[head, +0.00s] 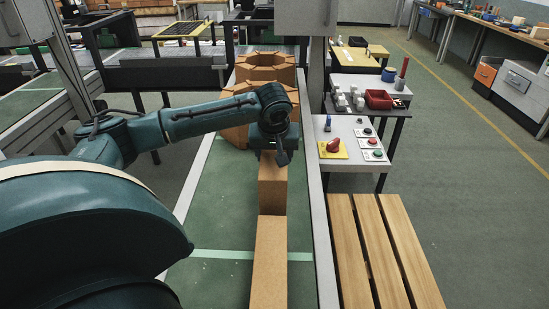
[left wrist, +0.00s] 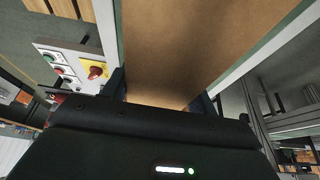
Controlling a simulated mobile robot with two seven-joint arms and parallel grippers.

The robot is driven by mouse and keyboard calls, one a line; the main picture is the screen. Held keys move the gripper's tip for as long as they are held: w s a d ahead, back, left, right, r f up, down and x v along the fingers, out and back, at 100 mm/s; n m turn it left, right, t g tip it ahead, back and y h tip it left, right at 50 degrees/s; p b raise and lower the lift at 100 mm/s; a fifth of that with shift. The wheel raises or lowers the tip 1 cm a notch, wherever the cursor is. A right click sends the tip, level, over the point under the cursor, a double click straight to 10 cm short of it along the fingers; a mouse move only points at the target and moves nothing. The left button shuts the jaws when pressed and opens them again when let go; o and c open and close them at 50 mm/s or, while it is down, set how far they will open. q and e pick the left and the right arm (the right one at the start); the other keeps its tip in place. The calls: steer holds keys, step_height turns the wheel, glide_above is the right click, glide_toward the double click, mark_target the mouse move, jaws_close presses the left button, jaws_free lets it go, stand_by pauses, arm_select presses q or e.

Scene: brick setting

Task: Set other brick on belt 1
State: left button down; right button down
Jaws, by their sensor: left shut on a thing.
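My left gripper (head: 276,148) points down over the green belt (head: 215,215) in the head view and is shut on a brown brick (head: 272,192). In the left wrist view the held brick (left wrist: 200,40) fills the upper middle between the two dark fingers. Another brown brick (head: 268,265) lies lengthwise on the belt, nearer to me, in line with the held one. I cannot tell whether the two bricks touch, or whether the held one rests on the belt. My right gripper is not in view.
Stacked brown bricks (head: 262,68) form a ring behind the gripper. A slatted wooden pallet (head: 385,250) is right of the belt's rail (head: 322,230). The belt is bare left of the bricks.

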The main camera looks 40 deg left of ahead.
mark_target(274, 153)
arm_select(q)
steer(key=shift+w+f, duration=0.15)
steer(key=shift+f, duration=3.4)
steer(key=shift+c, duration=2.2)
jaws_free()
steer(key=shift+f, duration=0.2)
steer(key=shift+r, duration=0.1)
steer(key=v, duration=1.2)
steer(key=shift+s+d, duration=0.1)
steer(key=shift+s, duration=0.1)
